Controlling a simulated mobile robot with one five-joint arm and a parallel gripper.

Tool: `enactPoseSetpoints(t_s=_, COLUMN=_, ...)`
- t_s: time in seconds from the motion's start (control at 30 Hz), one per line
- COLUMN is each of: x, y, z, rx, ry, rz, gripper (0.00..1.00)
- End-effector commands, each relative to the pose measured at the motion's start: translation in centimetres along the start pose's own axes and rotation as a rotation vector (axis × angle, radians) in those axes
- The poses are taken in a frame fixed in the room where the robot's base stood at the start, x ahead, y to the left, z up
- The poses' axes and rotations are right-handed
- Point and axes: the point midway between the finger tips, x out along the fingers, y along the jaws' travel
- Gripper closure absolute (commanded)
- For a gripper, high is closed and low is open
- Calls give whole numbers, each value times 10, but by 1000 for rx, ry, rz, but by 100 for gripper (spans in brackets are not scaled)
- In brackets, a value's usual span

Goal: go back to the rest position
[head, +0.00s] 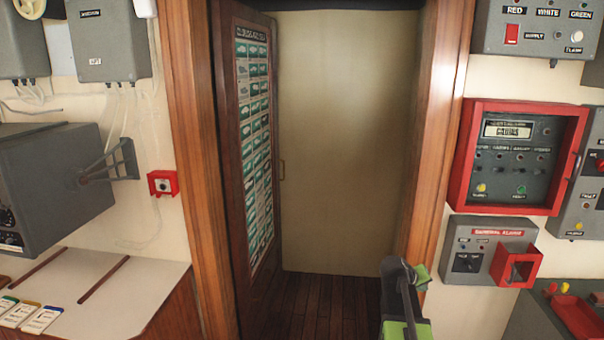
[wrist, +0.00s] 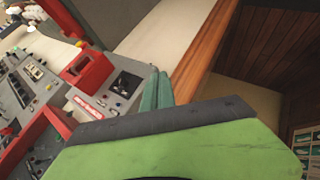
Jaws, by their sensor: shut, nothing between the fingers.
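My gripper (wrist: 158,88) shows in the wrist view as narrow teal fingers beyond the green and dark body of the wrist. The fingers are together with nothing between them. In the head view my arm (head: 404,300), dark with green parts, rises from the bottom edge in front of the right side of the doorway. The gripper is apart from the grey alarm panel (wrist: 118,88), which shows just left of the fingers in the wrist view.
A wooden door (head: 240,150) with a chart stands open at the doorway's left. The red-framed panel (head: 470,160) and alarm panel (head: 486,250) are on the right wall. A white-topped counter (head: 120,290) with cards is at left. The doorway floor (head: 325,305) looks clear.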

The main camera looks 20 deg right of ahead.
Motion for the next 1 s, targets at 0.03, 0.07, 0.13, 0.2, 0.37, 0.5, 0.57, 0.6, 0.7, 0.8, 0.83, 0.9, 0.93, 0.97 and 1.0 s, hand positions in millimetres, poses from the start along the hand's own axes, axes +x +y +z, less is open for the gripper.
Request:
enactPoseSetpoints(t_s=0.03, x=-20, y=-43, z=10, rx=-3, ry=-24, rz=-73, gripper=100)
enactPoseSetpoints(t_s=0.07, x=-31, y=-66, z=16, rx=-3, ry=-44, rz=-118, gripper=100)
enactPoseSetpoints(t_s=0.13, x=-60, y=-119, z=30, rx=-13, ry=-90, rz=-222, gripper=100)
enactPoseSetpoints(t_s=0.2, x=-91, y=-169, z=48, rx=-34, ry=-141, rz=-325, gripper=100)
enactPoseSetpoints(t_s=0.37, x=-169, y=-266, z=98, rx=-112, ry=-262, rz=-546, gripper=100)
enactPoseSetpoints(t_s=0.5, x=-224, y=-315, z=136, rx=-186, ry=-346, rz=-681, gripper=100)
enactPoseSetpoints(t_s=0.57, x=-238, y=-326, z=146, rx=-208, ry=-368, rz=-714, gripper=100)
enactPoseSetpoints(t_s=0.6, x=-245, y=-330, z=150, rx=-217, ry=-379, rz=-730, gripper=100)
enactPoseSetpoints(t_s=0.7, x=-252, y=-335, z=155, rx=-229, ry=-392, rz=-747, gripper=100)
enactPoseSetpoints(t_s=0.8, x=-252, y=-335, z=154, rx=-228, ry=-392, rz=-748, gripper=100)
enactPoseSetpoints(t_s=0.83, x=-252, y=-335, z=154, rx=-228, ry=-392, rz=-748, gripper=100)
enactPoseSetpoints(t_s=0.9, x=-252, y=-335, z=154, rx=-228, ry=-392, rz=-748, gripper=100)
enactPoseSetpoints(t_s=0.93, x=-252, y=-335, z=154, rx=-228, ry=-392, rz=-748, gripper=100)
enactPoseSetpoints(t_s=0.97, x=-252, y=-335, z=154, rx=-228, ry=-392, rz=-748, gripper=100)
enactPoseSetpoints(t_s=1.0, x=-252, y=-335, z=154, rx=-228, ry=-392, rz=-748, gripper=100)
